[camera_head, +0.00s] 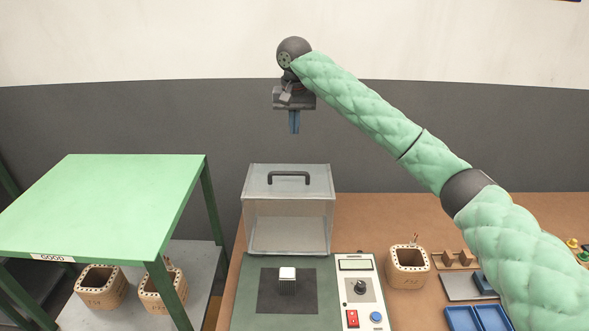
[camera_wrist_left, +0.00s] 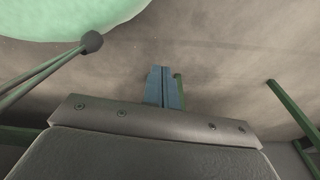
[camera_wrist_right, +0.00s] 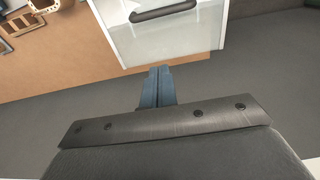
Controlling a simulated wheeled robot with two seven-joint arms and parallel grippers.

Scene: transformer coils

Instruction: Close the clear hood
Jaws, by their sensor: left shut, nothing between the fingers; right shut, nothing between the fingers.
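The clear hood (camera_head: 288,222) stands at the back of the green mat, behind the dark pad, with its open side facing me. Its dark handle (camera_head: 289,178) is on the upper panel. My right gripper (camera_head: 294,122) is shut and empty, pointing down above and apart from the hood. In the right wrist view its closed fingers (camera_wrist_right: 157,85) appear just below the hood's edge, and the hood (camera_wrist_right: 170,42) and handle (camera_wrist_right: 163,9) show at the top. My left gripper (camera_wrist_left: 165,85) is shut and empty; it shows only in the left wrist view, away from the hood.
A control box (camera_head: 353,283) and a coil housing (camera_head: 407,267) stand to the right. A green-topped table (camera_head: 110,205) is at left. Blue trays (camera_head: 463,319) lie front right.

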